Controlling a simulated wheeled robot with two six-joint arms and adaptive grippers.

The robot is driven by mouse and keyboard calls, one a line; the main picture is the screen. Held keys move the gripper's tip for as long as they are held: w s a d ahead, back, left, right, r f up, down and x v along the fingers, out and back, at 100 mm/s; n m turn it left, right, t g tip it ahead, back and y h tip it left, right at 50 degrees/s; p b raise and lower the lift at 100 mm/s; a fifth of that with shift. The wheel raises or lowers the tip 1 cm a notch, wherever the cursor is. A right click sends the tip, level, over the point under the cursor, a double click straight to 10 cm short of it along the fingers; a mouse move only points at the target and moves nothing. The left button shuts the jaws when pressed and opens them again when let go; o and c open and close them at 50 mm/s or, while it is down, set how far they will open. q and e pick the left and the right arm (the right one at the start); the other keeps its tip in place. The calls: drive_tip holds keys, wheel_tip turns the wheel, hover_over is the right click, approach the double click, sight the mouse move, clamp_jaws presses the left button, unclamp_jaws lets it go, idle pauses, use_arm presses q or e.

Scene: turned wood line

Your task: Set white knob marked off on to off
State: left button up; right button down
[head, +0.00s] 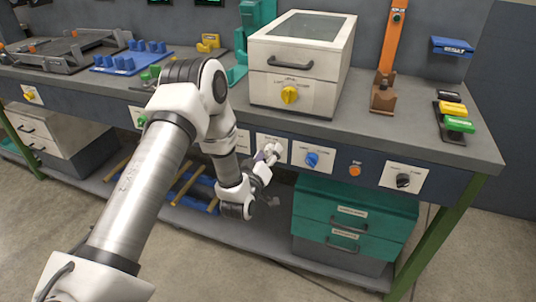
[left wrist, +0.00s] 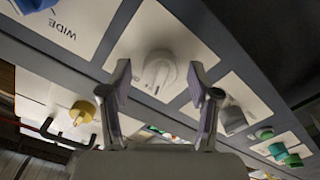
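The white knob (left wrist: 158,74) sits on a pale label plate on the bench's front panel in the left wrist view. A raised grip bar runs across its face; I cannot read the plate's marks. My left gripper (left wrist: 160,72) is open, with one finger to each side of the knob and visible gaps between. In the head view my left gripper (head: 268,153) is at the same plate (head: 283,147), partly covering the knob. My right gripper is in neither view.
Neighbouring controls are a blue knob (head: 312,159), an orange button (head: 355,170) and a black knob (head: 403,180). A grey knob (left wrist: 233,119) is on the other side. A white box with a yellow knob (head: 289,95) stands above; green drawers (head: 350,215) are below.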

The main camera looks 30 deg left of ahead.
use_arm(q)
drive_tip(key=v, duration=1.2)
drive_tip(key=s+d+f+m+g+h+p, duration=0.2)
drive_tip(key=s+d+m+g+h+p, duration=0.25)
drive_tip(key=d+p, duration=0.45)
drive_tip(key=s+f+m+g+p, duration=0.1)
drive_tip(key=s+f+g, duration=0.2)
drive_tip(key=s, duration=0.4)
drive_tip(key=s+d+f+m+g, duration=0.1)
drive_tip(key=s+f+m+g, duration=0.1)
drive_tip(key=s+g, duration=0.3)
drive_tip(key=s+d+f+m+g+p, duration=0.1)
drive_tip(key=s+f+m+g, duration=0.1)
drive_tip(key=s+f+g, duration=0.3)
drive_tip(key=s, duration=0.4)
drive_tip(key=shift+s+p, duration=0.2)
drive_tip(key=shift+p, duration=0.15)
